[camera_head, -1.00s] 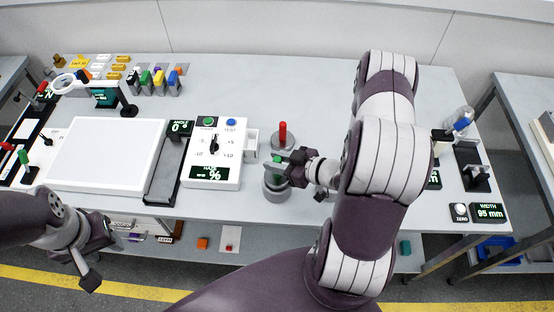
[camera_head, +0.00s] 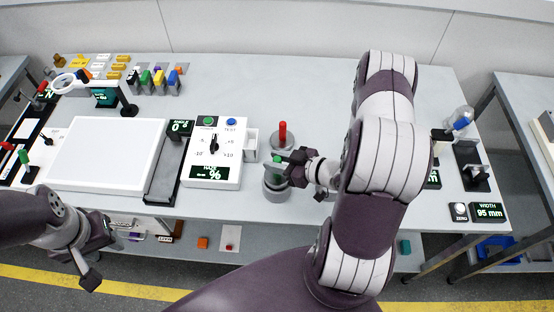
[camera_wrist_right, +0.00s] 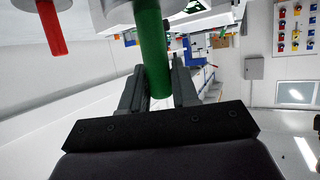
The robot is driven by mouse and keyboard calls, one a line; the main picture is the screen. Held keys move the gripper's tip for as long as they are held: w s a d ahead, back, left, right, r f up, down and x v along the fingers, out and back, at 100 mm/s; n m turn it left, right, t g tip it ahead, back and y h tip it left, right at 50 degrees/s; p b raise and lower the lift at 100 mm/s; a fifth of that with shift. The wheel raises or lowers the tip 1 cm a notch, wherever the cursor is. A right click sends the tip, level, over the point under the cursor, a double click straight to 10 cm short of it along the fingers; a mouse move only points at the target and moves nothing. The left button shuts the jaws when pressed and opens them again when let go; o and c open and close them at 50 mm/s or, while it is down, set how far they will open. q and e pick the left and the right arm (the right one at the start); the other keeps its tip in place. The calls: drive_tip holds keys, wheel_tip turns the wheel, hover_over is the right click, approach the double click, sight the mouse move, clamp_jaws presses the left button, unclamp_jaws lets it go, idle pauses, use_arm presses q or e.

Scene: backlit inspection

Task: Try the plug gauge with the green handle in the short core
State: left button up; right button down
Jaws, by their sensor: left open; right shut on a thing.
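The green-handled plug gauge (camera_head: 277,160) is upright at the front middle of the table, over a short grey cylinder (camera_head: 275,195), likely the short core. Its green handle fills the middle of the right wrist view (camera_wrist_right: 152,45). My right gripper (camera_head: 287,173) is shut on that handle, coming from the right. The gauge's lower end is hidden, so I cannot tell how deep it sits. My left gripper (camera_head: 92,262) is open and empty, low at the left in front of the table edge.
A red-handled plug (camera_head: 282,132) stands upright in a grey round piece just behind; its handle also shows in the right wrist view (camera_wrist_right: 52,28). A white meter box (camera_head: 214,155) and a white light panel (camera_head: 105,153) lie to the left. The table's back middle is clear.

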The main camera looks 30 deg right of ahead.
drive_tip(key=shift+f+b, duration=0.6)
drive_tip(key=shift+f, duration=0.15)
idle(0.9)
drive_tip(key=shift+r+p, duration=1.85)
drive_tip(key=shift+r, duration=0.1)
wheel_tip(320, 180, up, 5)
drive_tip(key=p, duration=0.4)
drive_tip(key=shift+r+p, duration=0.1)
drive_tip(key=shift+p, duration=0.25)
drive_tip(key=shift+f, duration=0.25)
